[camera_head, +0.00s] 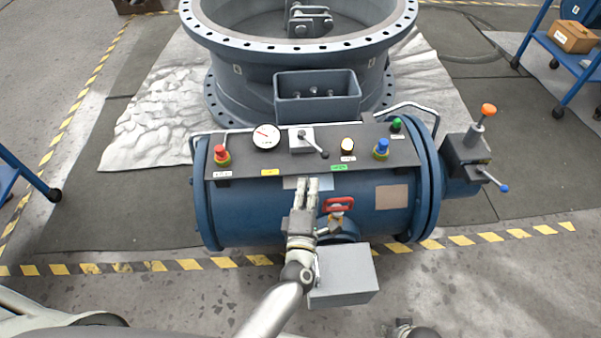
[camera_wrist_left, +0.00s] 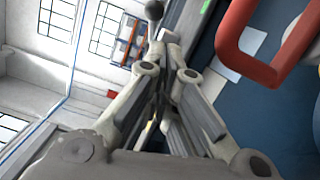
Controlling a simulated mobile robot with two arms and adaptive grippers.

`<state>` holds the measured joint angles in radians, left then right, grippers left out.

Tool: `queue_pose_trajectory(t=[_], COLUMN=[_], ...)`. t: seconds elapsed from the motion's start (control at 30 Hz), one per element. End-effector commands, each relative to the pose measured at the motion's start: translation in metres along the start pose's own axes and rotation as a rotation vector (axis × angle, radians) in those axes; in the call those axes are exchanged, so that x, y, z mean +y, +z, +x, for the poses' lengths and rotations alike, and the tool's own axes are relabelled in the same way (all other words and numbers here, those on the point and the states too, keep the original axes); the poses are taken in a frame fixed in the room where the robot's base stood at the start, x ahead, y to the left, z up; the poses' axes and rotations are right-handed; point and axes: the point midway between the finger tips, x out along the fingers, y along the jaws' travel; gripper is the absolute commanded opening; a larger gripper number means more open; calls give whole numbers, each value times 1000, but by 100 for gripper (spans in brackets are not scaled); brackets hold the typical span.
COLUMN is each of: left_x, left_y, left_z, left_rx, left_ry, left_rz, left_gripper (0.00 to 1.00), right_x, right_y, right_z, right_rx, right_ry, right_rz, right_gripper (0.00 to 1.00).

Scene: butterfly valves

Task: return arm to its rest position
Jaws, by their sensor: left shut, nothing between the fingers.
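My left arm (camera_head: 270,312) reaches up from the bottom of the head view. Its gripper (camera_head: 308,184) is in front of the blue cylinder (camera_head: 260,215), just left of the red handle (camera_head: 338,204). The fingers are shut with nothing between them. In the left wrist view the gripper (camera_wrist_left: 168,50) points away from the camera, and the red handle (camera_wrist_left: 258,45) is to its right, apart from the fingers. The gripper hides part of the cylinder's front.
A control panel (camera_head: 315,160) with a gauge (camera_head: 266,136), lever and coloured knobs tops the cylinder. A grey box (camera_head: 343,275) juts out just right of my left arm. A large flanged valve (camera_head: 235,70) stands behind. Blue carts flank the scene. Floor in front looks clear.

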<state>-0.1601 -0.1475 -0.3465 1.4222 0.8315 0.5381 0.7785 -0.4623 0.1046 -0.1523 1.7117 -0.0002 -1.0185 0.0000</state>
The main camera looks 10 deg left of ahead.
Motion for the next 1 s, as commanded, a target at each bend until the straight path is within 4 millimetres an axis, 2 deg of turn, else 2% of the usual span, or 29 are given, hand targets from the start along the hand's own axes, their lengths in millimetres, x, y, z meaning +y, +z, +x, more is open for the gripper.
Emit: queue_pose_trajectory(t=[0.1, 0.23, 0.63, 1.0], left_x=[-2, -3, -1, 3], left_y=[8, 14, 18, 39], left_z=[-18, -28, -31, -44], left_rx=[1, 3, -31, -317], left_ry=[-1, 1, -10, -126], left_rz=[1, 0, 33, 354], left_gripper=[0, 0, 0, 0], right_x=[-1, -2, -1, -1], right_y=[1, 2, 2, 2], right_z=[1, 1, 1, 1], right_rx=[-2, -3, -3, -2], right_ry=[-1, -2, -2, -2], right_rz=[0, 0, 0, 0], right_gripper=[31, 31, 31, 31])
